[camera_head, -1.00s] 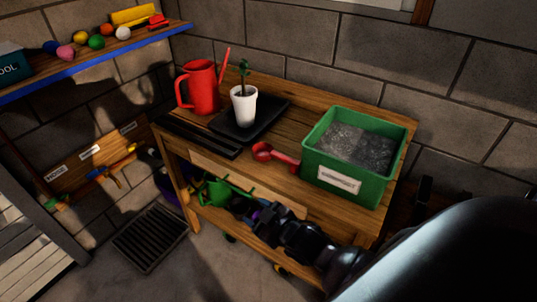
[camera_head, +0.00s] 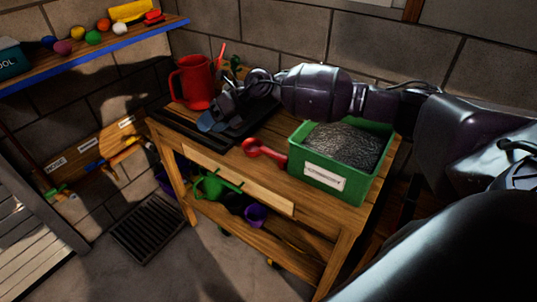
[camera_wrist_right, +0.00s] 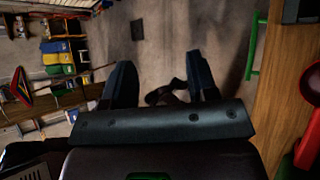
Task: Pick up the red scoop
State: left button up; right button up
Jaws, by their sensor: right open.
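The red scoop (camera_head: 264,151) lies on the wooden bench top, left of the green soil box (camera_head: 318,175), with its handle pointing toward the box. My right gripper (camera_head: 209,122) is open and empty, in front of the black tray area and up and left of the scoop in the head view. It does not touch the scoop. In the right wrist view, my two fingers (camera_wrist_right: 162,80) are spread apart with nothing between them. A red part of the scoop (camera_wrist_right: 313,82) shows at the right edge there. My left gripper is not in view.
My right arm hides the white plant pot. Black trays (camera_head: 190,128) lie on the left of the bench (camera_head: 275,193). A shelf (camera_head: 95,52) with coloured balls is at upper left.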

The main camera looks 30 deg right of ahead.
jog(key=d+f+n+g+h, duration=0.1)
jog(key=d+f+g+h, duration=0.15)
jog(key=d+h, duration=0.45)
jog(key=g+h, duration=0.2)
send_over(273, 152)
notch_tip(273, 152, down, 3)
jog(key=shift+w+d+f+h, duration=0.1)
jog(key=shift+d+f+h, duration=0.1)
jog(key=shift+d+h, duration=0.1)
notch_tip(273, 152, down, 6)
jog(key=shift+r, duration=0.25)
jog(key=shift+a+f+b, duration=0.15)
jog(key=shift+f+b, duration=0.05)
jog(key=shift+f, duration=1.1)
jog(key=shift+a+f+b, duration=0.15)
jog(key=shift+f, duration=1.15)
jog(key=shift+s, duration=0.2)
jog(key=shift+r, duration=0.1)
grip_shut()
